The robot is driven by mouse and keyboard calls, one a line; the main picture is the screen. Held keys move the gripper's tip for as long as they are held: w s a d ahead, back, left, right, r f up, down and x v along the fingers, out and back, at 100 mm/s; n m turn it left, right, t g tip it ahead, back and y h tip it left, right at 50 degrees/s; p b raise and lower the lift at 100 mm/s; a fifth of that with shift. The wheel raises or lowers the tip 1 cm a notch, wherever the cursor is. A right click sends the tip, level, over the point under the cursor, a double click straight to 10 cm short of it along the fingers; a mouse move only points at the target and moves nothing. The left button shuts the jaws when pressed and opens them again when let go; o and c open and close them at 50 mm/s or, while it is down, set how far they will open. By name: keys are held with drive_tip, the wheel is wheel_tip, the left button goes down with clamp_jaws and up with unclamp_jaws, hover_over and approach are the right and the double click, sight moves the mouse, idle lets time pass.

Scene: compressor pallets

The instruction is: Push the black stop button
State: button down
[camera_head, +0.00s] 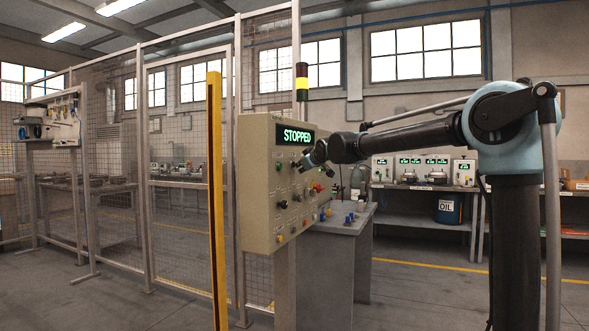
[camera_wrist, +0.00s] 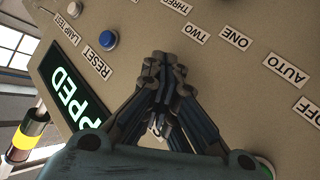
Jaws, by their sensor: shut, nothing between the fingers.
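The beige control panel (camera_head: 262,150) stands in the middle of the head view, with a lit display (camera_head: 295,136) reading STOPPED. Several small knobs and buttons cover its face, among them a dark round one (camera_head: 282,204) low on the panel. I cannot tell which control is the black stop button; no STOP label is legible. My gripper (camera_head: 307,161) is in front of the panel, just below the display. In the wrist view my gripper (camera_wrist: 164,66) is shut and empty, pointing at the panel face; whether it touches is unclear. It hides part of the panel.
The wrist view shows a blue button (camera_wrist: 108,40) by the RESET label and labels ONE, TWO, THREE, AUTO and OFF. A red control (camera_head: 318,187) sits at the panel's right. A yellow post (camera_head: 215,190) and mesh fence stand left; a grey table (camera_head: 340,222) stands behind the panel.

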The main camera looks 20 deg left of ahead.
drive_tip(key=shift+s+d, duration=0.1)
drive_tip(key=shift+d, duration=0.85)
drive_tip(key=d, duration=0.6)
drive_tip(key=shift+s, duration=0.25)
idle(0.7)
